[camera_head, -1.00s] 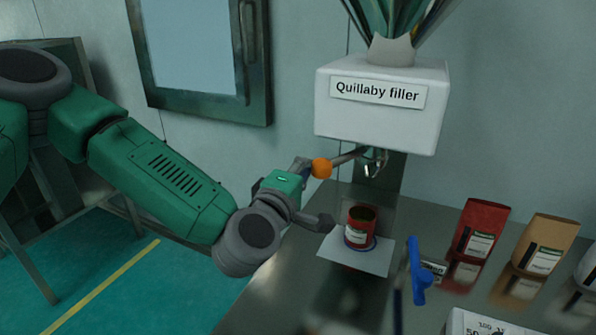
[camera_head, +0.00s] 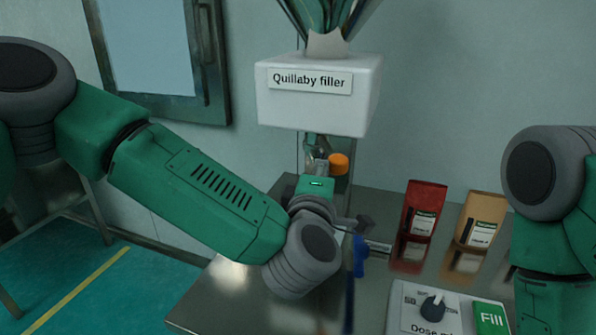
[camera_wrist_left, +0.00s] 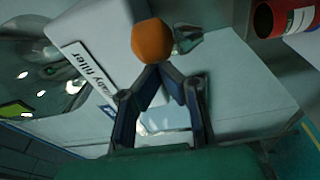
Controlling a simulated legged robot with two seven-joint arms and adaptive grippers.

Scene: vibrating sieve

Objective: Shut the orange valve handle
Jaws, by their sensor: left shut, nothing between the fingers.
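The round orange valve handle (camera_head: 339,163) is below the white Quillaby filler (camera_head: 312,110), slightly right of the middle of its box. Its lever is hidden in the head view. In the left wrist view the orange knob (camera_wrist_left: 152,41) is just beyond my left fingertips (camera_wrist_left: 158,70). My left gripper (camera_head: 318,160) is shut and empty, close beside the knob on its left; I cannot tell whether they touch. A metal nozzle (camera_wrist_left: 188,42) shows behind the knob. My right gripper is outside the frame; only my right arm shows.
Red (camera_head: 424,210) and tan (camera_head: 481,220) bags stand at the back right. A blue object (camera_head: 359,256) is near my left wrist. A dial panel (camera_head: 422,312) is in front.

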